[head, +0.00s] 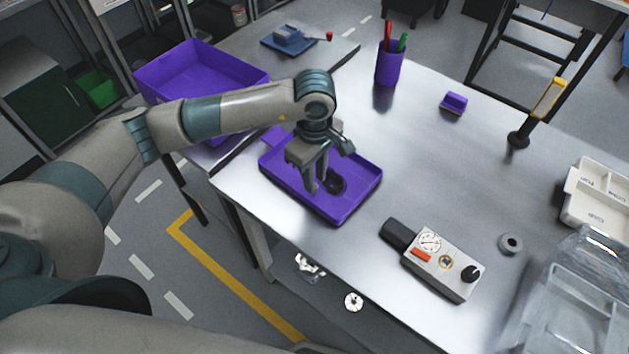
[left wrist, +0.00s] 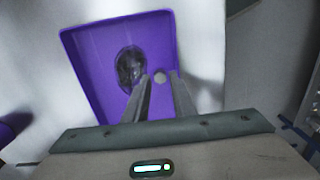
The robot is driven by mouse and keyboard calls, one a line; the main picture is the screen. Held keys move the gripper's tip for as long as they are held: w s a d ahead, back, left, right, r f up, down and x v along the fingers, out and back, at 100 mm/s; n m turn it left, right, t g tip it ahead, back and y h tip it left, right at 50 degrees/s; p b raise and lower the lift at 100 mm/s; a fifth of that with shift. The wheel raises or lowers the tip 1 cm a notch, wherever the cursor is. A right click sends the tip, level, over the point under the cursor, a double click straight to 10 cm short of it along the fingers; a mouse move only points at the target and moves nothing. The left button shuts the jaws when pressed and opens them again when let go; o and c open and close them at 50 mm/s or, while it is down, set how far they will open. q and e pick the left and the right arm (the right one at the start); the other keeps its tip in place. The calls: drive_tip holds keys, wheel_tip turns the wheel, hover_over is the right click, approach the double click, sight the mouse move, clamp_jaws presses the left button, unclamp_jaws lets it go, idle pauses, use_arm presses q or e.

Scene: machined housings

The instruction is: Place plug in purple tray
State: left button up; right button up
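The purple tray (head: 350,206) lies near the left edge of the metal table; it also fills much of the left wrist view (left wrist: 88,75). A dark oval thing (head: 337,184) lies in it, and shows glossy black in the left wrist view (left wrist: 129,66); I cannot tell for sure that it is the plug. My left gripper (head: 317,187) points down over the tray beside the dark thing. Its fingers (left wrist: 160,78) are apart. A small pale disc (left wrist: 160,76) shows between the fingertips; I cannot tell whether it is a part or a mark. My right gripper is out of view.
A grey box with a dial (head: 440,262) lies right of the tray, and a grey ring (head: 511,243) farther right. A purple cup (head: 389,68) with pens and a purple block (head: 453,103) stand behind. A clear bin (head: 580,310) is front right. The table's middle is clear.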

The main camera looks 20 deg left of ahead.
use_arm(q)
wheel_tip(320, 180, up, 10)
drive_tip(key=b, duration=0.3)
